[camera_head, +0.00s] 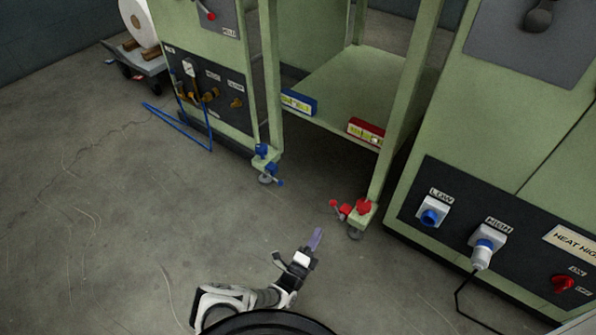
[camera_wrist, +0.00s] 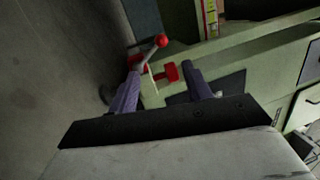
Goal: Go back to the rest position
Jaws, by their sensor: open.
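My gripper (camera_head: 314,240) is held out low over the concrete floor, in front of the green machine frame. In the wrist view my gripper (camera_wrist: 165,92) has its two purple fingers apart, with nothing held between them. Beyond the fingertips stand a red clamp and a lever with a red ball knob (camera_wrist: 162,41). The red clamp (camera_head: 363,206) also shows in the head view at the foot of the frame's right post, apart from the gripper. A blue box (camera_head: 298,102) and a red box (camera_head: 366,132) sit at the front edge of the green shelf (camera_head: 345,95).
A blue clamp (camera_head: 262,152) is at the left post's foot. A green cabinet with a dark panel (camera_head: 455,228) and plugs stands at right, a cable hanging from it. The floor (camera_head: 110,220) at left is clear.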

